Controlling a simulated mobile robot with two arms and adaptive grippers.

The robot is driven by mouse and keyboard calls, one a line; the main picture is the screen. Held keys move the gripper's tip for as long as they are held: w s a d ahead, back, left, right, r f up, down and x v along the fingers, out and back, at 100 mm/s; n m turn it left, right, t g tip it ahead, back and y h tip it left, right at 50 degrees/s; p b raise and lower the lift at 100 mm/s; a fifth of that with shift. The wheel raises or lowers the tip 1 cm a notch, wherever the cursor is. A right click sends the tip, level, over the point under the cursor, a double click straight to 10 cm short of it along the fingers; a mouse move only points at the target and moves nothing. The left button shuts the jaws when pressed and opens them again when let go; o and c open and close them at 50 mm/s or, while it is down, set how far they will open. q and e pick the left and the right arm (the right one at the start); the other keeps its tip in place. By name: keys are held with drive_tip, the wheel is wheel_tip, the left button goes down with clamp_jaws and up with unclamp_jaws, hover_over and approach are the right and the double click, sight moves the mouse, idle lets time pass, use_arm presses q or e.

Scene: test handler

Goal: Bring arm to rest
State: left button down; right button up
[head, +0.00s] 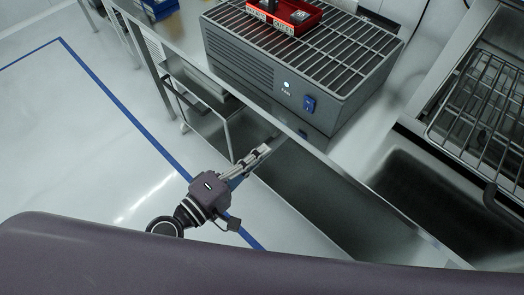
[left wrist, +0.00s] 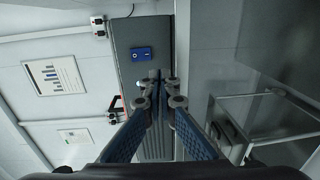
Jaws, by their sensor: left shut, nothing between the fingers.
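My left gripper (head: 262,150) is in the middle of the head view, beside the front edge of the metal bench. Its arm comes up from the lower left over the floor. In the left wrist view its two fingers (left wrist: 158,78) meet at the tips, shut with nothing between them. Behind the fingertips in that view is the grey fan unit (left wrist: 128,45) with a blue switch. The gripper looks apart from the unit. My right gripper is in neither view.
The fan unit (head: 298,68) stands on the bench with a red tray (head: 291,16) on its grille. A sink (head: 424,190) and a wire rack (head: 485,100) are at the right. Open shelving (head: 205,88) is under the bench. White floor with blue line (head: 112,110) lies clear at left.

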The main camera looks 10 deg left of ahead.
use_arm(q)
drive_tip(key=s+a+f+m+g+y, duration=0.2)
drive_tip(key=a+f, duration=0.1)
drive_tip(key=f, duration=1)
drive_tip(key=s+a+f+m+g+y, duration=0.2)
drive_tip(key=s+a+f, duration=0.15)
drive_tip(key=f, duration=0.95)
drive_tip(key=s+a+f+m+g+y, duration=0.2)
drive_tip(key=a+f+y, duration=0.15)
drive_tip(key=f, duration=0.95)
drive_tip(key=s+a+f+m+g+y, duration=0.1)
drive_tip(key=s+a+f+m+g, duration=0.2)
drive_tip(key=s+f, duration=0.6)
drive_tip(key=s+a+f+m+g+y, duration=0.1)
drive_tip(key=s+a+f+m+g, duration=0.3)
drive_tip(key=s+f, duration=0.5)
drive_tip(key=s+a, duration=0.1)
drive_tip(key=s, duration=0.5)
drive_tip(key=shift+s+a+y, duration=0.15)
drive_tip(key=shift+s+y, duration=0.15)
drive_tip(key=shift+y, duration=0.05)
